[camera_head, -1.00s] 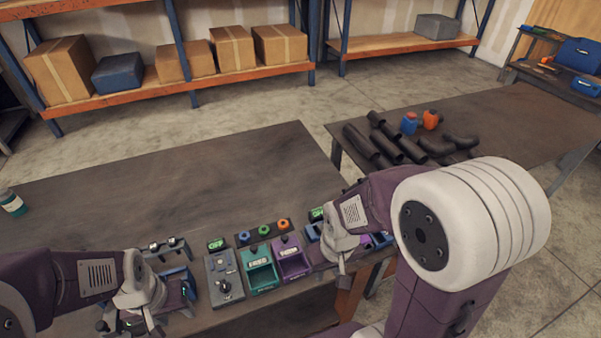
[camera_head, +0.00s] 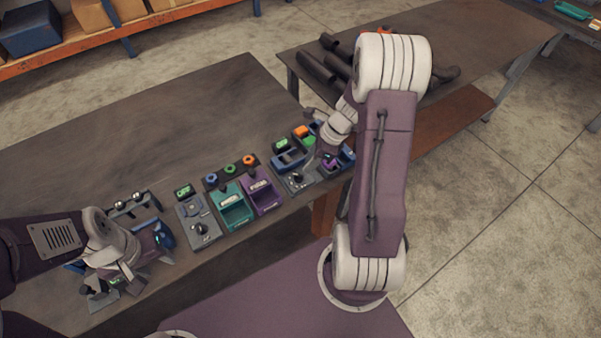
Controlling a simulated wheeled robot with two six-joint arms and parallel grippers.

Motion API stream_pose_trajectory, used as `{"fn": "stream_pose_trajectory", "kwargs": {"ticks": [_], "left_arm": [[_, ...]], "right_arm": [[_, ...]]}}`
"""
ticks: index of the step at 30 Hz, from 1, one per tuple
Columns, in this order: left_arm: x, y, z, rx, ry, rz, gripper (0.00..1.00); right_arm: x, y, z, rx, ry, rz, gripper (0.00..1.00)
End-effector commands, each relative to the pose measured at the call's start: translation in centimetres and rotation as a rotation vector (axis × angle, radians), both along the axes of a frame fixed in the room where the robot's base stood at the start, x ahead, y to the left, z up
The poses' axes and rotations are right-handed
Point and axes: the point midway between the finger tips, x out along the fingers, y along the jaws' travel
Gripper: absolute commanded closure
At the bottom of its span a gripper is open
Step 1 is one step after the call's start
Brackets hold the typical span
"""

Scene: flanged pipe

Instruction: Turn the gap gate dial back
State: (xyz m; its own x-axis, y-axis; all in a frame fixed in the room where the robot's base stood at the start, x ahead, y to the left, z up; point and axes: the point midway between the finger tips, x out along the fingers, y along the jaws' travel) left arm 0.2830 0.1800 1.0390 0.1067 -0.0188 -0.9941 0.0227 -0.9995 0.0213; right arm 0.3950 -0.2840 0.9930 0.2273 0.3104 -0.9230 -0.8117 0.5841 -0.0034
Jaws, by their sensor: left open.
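Two grey panels with black dials stand along the front edge of the table. The left panel's dial (camera_head: 201,228) sits below a small green-lit display (camera_head: 183,191). The right panel's dial (camera_head: 297,178) sits below another green-lit display (camera_head: 281,144). I cannot read which one is the gap gate dial. My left gripper (camera_head: 128,278) is open, low over the front left of the table, left of the left dial. My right gripper (camera_head: 322,150) is right of the right dial, near the right-hand trays; its fingers are too small to tell open from shut.
A dark bracket fixture (camera_head: 132,206) stands by my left gripper. The back of the table (camera_head: 150,110) is clear. Black pipes (camera_head: 318,70) lie on a second table.

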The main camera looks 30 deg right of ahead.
Motion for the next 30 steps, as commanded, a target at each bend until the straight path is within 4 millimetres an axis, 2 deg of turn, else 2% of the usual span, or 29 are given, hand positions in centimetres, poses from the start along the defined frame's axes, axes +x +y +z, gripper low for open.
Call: {"fn": "stream_pose_trajectory", "kwargs": {"ticks": [3, 9, 13, 21, 22, 25, 30], "left_arm": [[0.0, 0.0, -0.6, 0.0, 0.0, 0.0, 0.55], [0.0, 0.0, -1.3, 0.0, 0.0, 0.0, 0.55], [0.0, 0.0, -1.4, 0.0, 0.0, 0.0, 0.55], [0.0, 0.0, -1.4, 0.0, 0.0, 0.0, 0.55], [0.0, 0.0, -1.4, 0.0, 0.0, 0.0, 0.55], [0.0, 0.0, -1.4, 0.0, 0.0, 0.0, 0.55], [0.0, 0.0, -1.4, 0.0, 0.0, 0.0, 0.55]], "right_arm": [[0.4, 0.9, -2.7, 0.003, 0.006, 0.004, 0.67], [1.3, 2.1, -6.1, 0.001, 0.004, 0.004, 0.67], [1.6, 2.4, -7.1, -0.001, 0.002, 0.005, 0.67], [1.7, 2.5, -7.3, -0.002, 0.001, 0.004, 0.67], [1.7, 2.5, -7.3, -0.002, 0.001, 0.004, 0.73], [1.7, 2.5, -7.3, -0.002, 0.001, 0.004, 1.0], [1.7, 2.5, -7.3, -0.002, 0.001, 0.004, 1.0]]}}
